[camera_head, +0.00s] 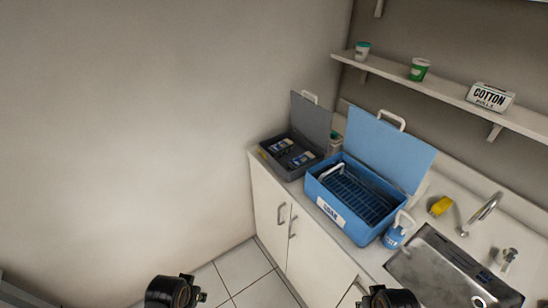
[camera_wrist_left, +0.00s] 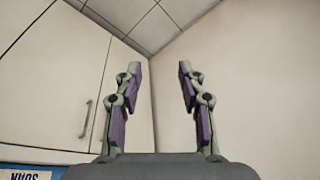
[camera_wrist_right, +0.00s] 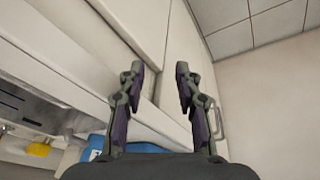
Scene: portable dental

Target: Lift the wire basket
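The wire basket (camera_head: 352,195) is a dark blue wire rack sitting inside an open blue box (camera_head: 338,221) on the counter. A white handle (camera_head: 330,171) rises at its left end, and another white handle (camera_head: 404,218) shows at its right end. My left gripper (camera_wrist_left: 160,72) is open and empty, with cabinet doors and floor tiles beyond it. My right gripper (camera_wrist_right: 160,70) is open and empty, facing the cabinet front. In the head view only the ends of my arms show at the bottom edge, well apart from the basket.
A grey case (camera_head: 275,158) with its lid up stands left of the blue box. The blue lid (camera_head: 390,150) stands open behind the basket. A blue bottle (camera_head: 393,237), a yellow object (camera_head: 441,206) and a sink (camera_head: 450,275) are to the right. A shelf (camera_head: 440,88) runs above.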

